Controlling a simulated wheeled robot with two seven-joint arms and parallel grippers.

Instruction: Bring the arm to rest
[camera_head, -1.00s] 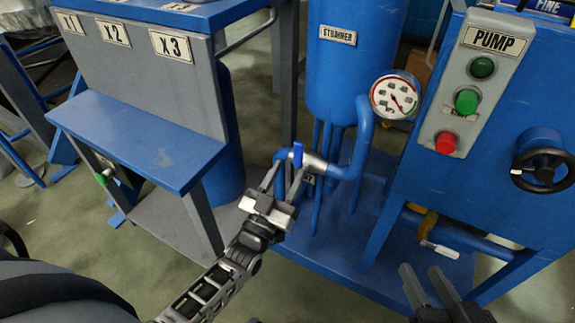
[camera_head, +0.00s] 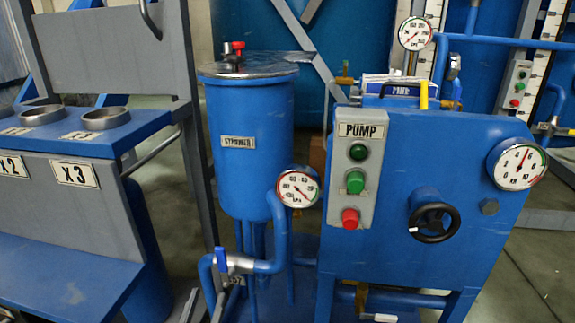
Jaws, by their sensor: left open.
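My left gripper (camera_head: 211,298) shows only by its fingertips at the bottom edge of the head view. Its fingers are apart, and it is just below the valve with the blue lever (camera_head: 221,258). The lever stands upright on the metal valve body (camera_head: 240,264) in the blue pipe. I see no object between the fingers; whether they touch the pipe I cannot tell. The rest of the left arm is below the picture. My right gripper is out of view.
The blue STRAHNER tank (camera_head: 250,175) stands behind the valve. Right of it are a pressure gauge (camera_head: 298,187) and the blue pump cabinet (camera_head: 470,250) with a control panel (camera_head: 352,205) and black handwheel (camera_head: 434,215). A bench with rings (camera_head: 104,119) is left.

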